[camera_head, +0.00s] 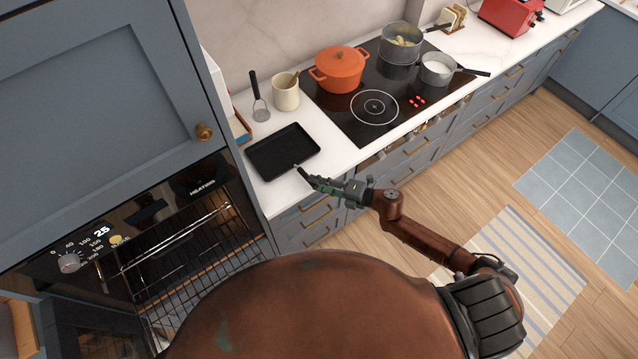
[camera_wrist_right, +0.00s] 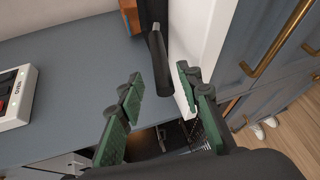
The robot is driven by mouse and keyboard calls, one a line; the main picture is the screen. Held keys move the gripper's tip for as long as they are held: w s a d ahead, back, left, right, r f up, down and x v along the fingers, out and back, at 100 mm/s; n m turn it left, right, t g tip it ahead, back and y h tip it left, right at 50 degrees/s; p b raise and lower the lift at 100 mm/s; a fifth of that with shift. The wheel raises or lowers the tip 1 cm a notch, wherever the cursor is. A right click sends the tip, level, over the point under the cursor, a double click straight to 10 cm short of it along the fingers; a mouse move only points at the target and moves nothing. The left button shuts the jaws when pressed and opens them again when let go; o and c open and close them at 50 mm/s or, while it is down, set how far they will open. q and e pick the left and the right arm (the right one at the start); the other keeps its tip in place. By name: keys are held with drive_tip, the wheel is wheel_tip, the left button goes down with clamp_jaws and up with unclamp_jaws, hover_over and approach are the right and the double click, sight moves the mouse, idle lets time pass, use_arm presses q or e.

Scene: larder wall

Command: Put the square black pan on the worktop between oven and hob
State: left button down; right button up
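The square black pan (camera_head: 283,152) lies flat on the white worktop (camera_head: 262,198) between the oven (camera_head: 190,225) and the hob (camera_head: 350,125). My right gripper (camera_head: 308,178) is at the pan's front edge, above the worktop's front edge. In the right wrist view a black rod, apparently the pan's handle (camera_wrist_right: 159,62), runs between the two green-padded fingers of the right gripper (camera_wrist_right: 163,95). The fingers are apart, with gaps on both sides of the rod. The pan's body is mostly out of that view. My left gripper is not in view.
An orange pot (camera_head: 338,70) and two grey saucepans stand on the hob. The oven stands open, with a wire rack (camera_head: 195,285) showing. Drawer handles line the front below.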

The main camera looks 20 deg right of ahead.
drive_tip(key=b+v, duration=0.2)
drive_tip(key=v, duration=1)
drive_tip(key=w+d+f+m+t+h, duration=0.25)
drive_tip(key=d+f+m+h, duration=0.25)
drive_tip(key=d+f+m, duration=0.45)
drive_tip(key=s+d+f+m+g+h, duration=0.1)
drive_tip(key=s+d+f+m+h, duration=0.15)
drive_tip(key=f, duration=0.55)
drive_tip(key=s+d+f+m+g+h, duration=0.1)
drive_tip(key=s+d+f+m, duration=0.25)
drive_tip(key=f, duration=0.45)
drive_tip(key=s+d+f+m+g+h, duration=0.1)
drive_tip(key=s+d+f+m+h, duration=0.2)
drive_tip(key=f, duration=0.4)
drive_tip(key=s+f+m+g, duration=0.4)
drive_tip(key=s+f+m, duration=0.1)
drive_tip(key=s+f, duration=1.2)
drive_tip(key=s+a+f+m+g, duration=0.2)
drive_tip(key=s+a, duration=0.2)
drive_tip(key=s, duration=0.5)
drive_tip(key=s+a+f+m+g, duration=0.1)
drive_tip(key=s+a, duration=0.4)
drive_tip(key=s, duration=0.5)
wheel_tip(320, 180, down, 3)
drive_tip(key=shift+r+m+g, duration=0.2)
drive_tip(key=shift+m+g, duration=0.15)
drive_tip(key=shift+g, duration=0.3)
drive_tip(key=shift+f, duration=0.1)
